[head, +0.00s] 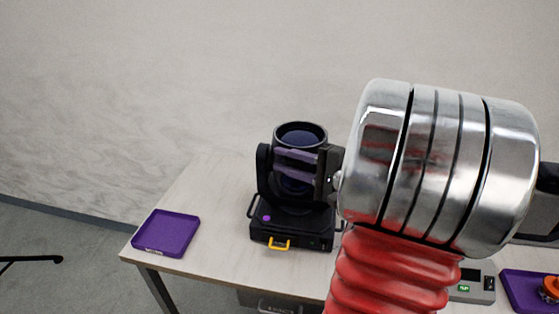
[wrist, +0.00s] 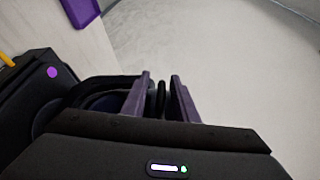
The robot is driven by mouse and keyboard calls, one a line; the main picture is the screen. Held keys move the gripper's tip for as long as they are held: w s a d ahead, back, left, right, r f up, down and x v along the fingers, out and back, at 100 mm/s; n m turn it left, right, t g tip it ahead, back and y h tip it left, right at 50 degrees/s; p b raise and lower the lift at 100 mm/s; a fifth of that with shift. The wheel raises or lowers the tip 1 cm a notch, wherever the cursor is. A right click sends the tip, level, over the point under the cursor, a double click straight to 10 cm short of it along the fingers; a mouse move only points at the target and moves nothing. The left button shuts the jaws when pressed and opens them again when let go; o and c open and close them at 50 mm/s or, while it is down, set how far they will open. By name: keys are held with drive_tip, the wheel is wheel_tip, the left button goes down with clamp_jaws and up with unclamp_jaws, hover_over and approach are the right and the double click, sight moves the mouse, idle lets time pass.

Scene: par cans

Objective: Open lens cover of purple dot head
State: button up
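The purple dot head is a black moving-head lamp (head: 262,185) on the table, with a purple dot (head: 267,217) on its base; the dot also shows in the wrist view (wrist: 53,72). Its round top (head: 300,133) faces up, with a dark blue disc inside a black rim. I cannot tell whether this disc is the lens cover or the lens. My gripper (head: 280,164) reaches across the lamp's head from the right. In the wrist view its purple fingers (wrist: 161,92) are apart, with a thin dark upright piece (wrist: 162,100) between them and gaps visible beside it.
A purple tray (head: 166,233) lies empty at the table's left end. A yellow handle (head: 279,243) sticks out at the lamp's front. A grey box with a green display (head: 464,288) and another purple tray holding an orange item (head: 549,287) are at the right.

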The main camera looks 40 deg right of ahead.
drive_tip(key=shift+w+a+f, duration=0.1)
drive_tip(key=shift+w+a, duration=0.15)
drive_tip(key=shift+w, duration=0.45)
clamp_jaws()
drive_tip(key=shift+f, duration=0.1)
drive_tip(key=shift+f, duration=0.1)
drive_tip(key=shift+s, duration=0.1)
